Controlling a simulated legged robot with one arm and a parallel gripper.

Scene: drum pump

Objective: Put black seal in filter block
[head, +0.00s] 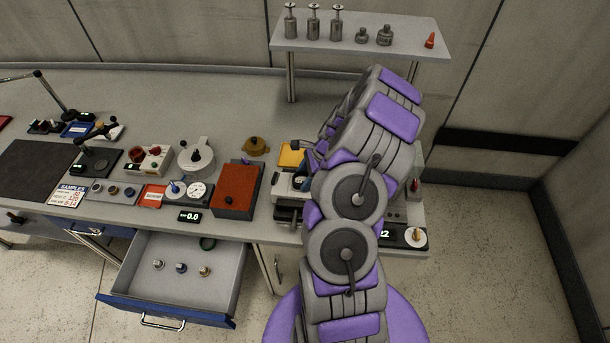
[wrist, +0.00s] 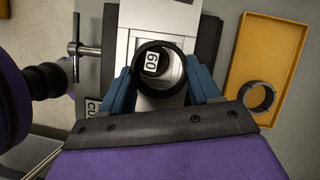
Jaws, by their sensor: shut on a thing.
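My gripper (wrist: 162,76) has blue fingers on both sides of a black seal (wrist: 160,94), a thick ring, and is shut on it. The seal is over a pale block (wrist: 152,18), which looks like the filter block. A "60" label (wrist: 153,63) shows through the ring's opening. I cannot tell whether the seal touches the block or is held above it. In the head view, my arm hides the gripper and seal; part of the pale block (head: 284,181) shows left of the arm.
A yellow tray (wrist: 238,85) holding a dark grey ring (wrist: 258,96) lies right of the block. A metal T-handle (wrist: 75,48) sticks out at left. A red box (head: 236,190) stands left of the arm. An open drawer (head: 150,309) juts from the bench front.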

